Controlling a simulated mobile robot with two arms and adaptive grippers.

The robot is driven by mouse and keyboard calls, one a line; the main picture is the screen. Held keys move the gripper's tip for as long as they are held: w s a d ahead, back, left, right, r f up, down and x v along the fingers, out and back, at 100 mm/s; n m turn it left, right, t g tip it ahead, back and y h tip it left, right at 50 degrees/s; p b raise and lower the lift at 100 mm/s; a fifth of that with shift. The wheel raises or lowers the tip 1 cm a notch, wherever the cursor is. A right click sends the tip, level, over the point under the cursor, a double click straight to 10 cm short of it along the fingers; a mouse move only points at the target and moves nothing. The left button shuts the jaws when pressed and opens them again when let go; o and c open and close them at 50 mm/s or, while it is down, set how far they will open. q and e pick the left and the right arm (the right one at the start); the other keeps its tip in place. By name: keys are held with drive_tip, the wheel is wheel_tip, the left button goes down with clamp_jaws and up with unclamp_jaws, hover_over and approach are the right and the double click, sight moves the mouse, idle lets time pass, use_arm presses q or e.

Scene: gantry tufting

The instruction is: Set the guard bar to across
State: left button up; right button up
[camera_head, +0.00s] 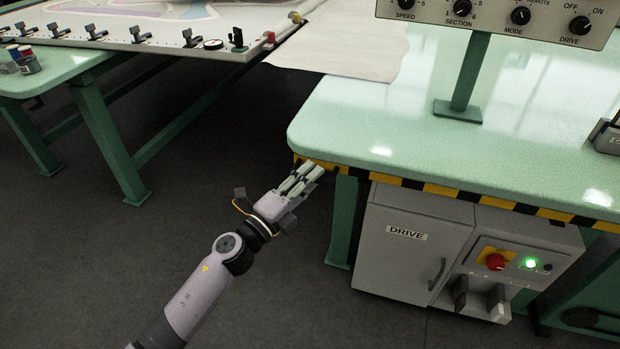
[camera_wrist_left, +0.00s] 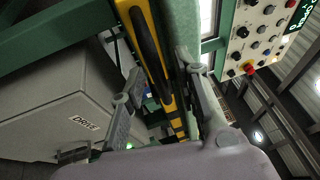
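A yellow-and-black striped bar (camera_head: 440,190) runs along the front edge of the green table; I take it for the guard bar, though I cannot tell whether it stands apart from the edge. My left gripper (camera_head: 313,171) is at the bar's left end, just below the table corner, with its fingers pointing up and right. In the left wrist view the fingers (camera_wrist_left: 160,65) are apart, and the striped bar (camera_wrist_left: 151,40) shows between and beyond them. I cannot tell whether they touch it. My left gripper looks open and empty. My right gripper is not in view.
A grey DRIVE cabinet (camera_head: 410,240) with a red knob (camera_head: 495,262) and a lit green lamp (camera_head: 531,263) sits under the green table (camera_head: 400,120). A control panel (camera_head: 490,15) stands above. A frame table (camera_head: 150,50) is at upper left. The floor at left is clear.

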use_arm(q)
drive_tip(key=shift+w+d, duration=0.15)
drive_tip(key=shift+w, duration=0.05)
clamp_jaws()
idle(0.3)
idle(0.5)
